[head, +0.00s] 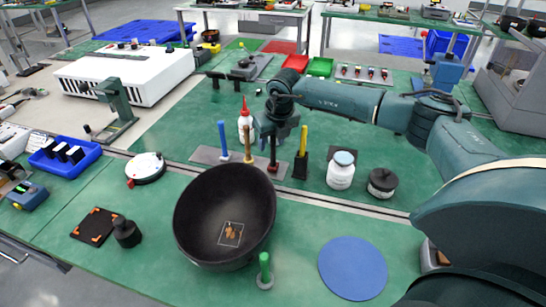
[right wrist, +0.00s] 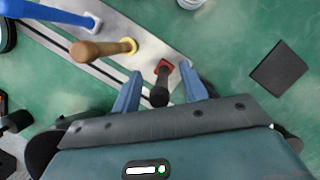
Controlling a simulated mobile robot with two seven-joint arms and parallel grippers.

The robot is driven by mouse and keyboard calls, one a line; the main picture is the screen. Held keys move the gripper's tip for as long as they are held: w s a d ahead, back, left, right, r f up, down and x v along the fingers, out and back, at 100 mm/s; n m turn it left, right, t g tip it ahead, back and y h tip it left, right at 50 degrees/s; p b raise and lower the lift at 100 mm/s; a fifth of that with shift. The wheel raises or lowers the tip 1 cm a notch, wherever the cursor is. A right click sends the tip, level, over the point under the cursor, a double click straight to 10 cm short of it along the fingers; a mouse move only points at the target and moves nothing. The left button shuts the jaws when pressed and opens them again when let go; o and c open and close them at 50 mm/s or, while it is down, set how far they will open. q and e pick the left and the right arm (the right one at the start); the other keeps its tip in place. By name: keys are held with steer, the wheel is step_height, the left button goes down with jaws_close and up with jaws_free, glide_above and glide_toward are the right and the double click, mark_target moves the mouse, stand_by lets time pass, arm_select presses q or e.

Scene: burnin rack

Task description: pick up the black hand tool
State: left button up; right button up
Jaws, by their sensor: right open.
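The black hand tool (head: 272,155) stands upright on a grey plate (head: 205,154), beside a wooden-handled tool (head: 249,146) and a blue-handled tool (head: 223,138). In the right wrist view the black hand tool (right wrist: 160,88) rises from a red collar, with the wooden handle (right wrist: 95,50) to its left. My right gripper (right wrist: 160,90) is open, with one blue finger on each side of the black tool. Gaps show between the tool and both fingers. In the head view my right gripper (head: 277,128) is over the tool's upper end. My left gripper is not in view.
A large black bowl (head: 200,225) stands in front of the plate. A yellow tool (head: 303,142) in a black holder, a white jar (head: 341,175) and a black knobbed weight (head: 382,183) are to the right. A red-tipped bottle (head: 245,125) is behind.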

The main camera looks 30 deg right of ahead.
steer(key=shift+f, duration=0.15)
jaws_close()
stand_by(0.4)
